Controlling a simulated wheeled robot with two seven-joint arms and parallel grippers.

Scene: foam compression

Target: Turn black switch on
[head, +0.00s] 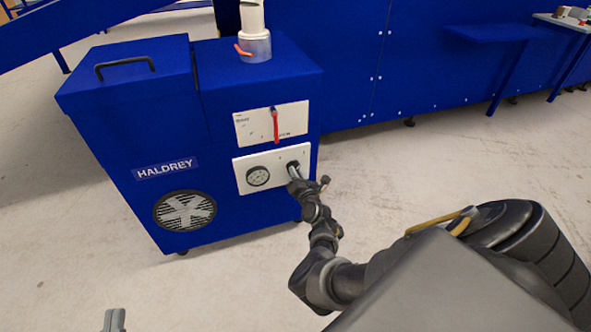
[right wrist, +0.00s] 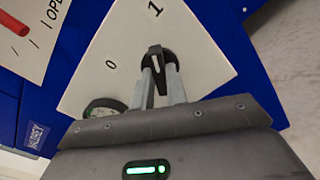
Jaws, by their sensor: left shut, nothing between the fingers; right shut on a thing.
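The black switch (right wrist: 155,52) sits on a white panel (right wrist: 98,38) marked 0 and 1. In the right wrist view its handle points up, roughly toward the 1, with the 0 off to its left. My right gripper (right wrist: 161,72) is shut on the switch, one finger on each side of the handle. In the head view my right gripper (head: 294,172) is at the lower white panel (head: 272,168) of the blue machine and hides part of the switch. My left gripper (head: 115,321) is shut and empty at the bottom edge, away from the machine.
A round gauge (head: 258,176) is left of the switch on the same panel. A red lever (head: 275,125) hangs on the panel above. The blue machine (head: 140,120) has a fan grille (head: 184,210). The floor in front is clear.

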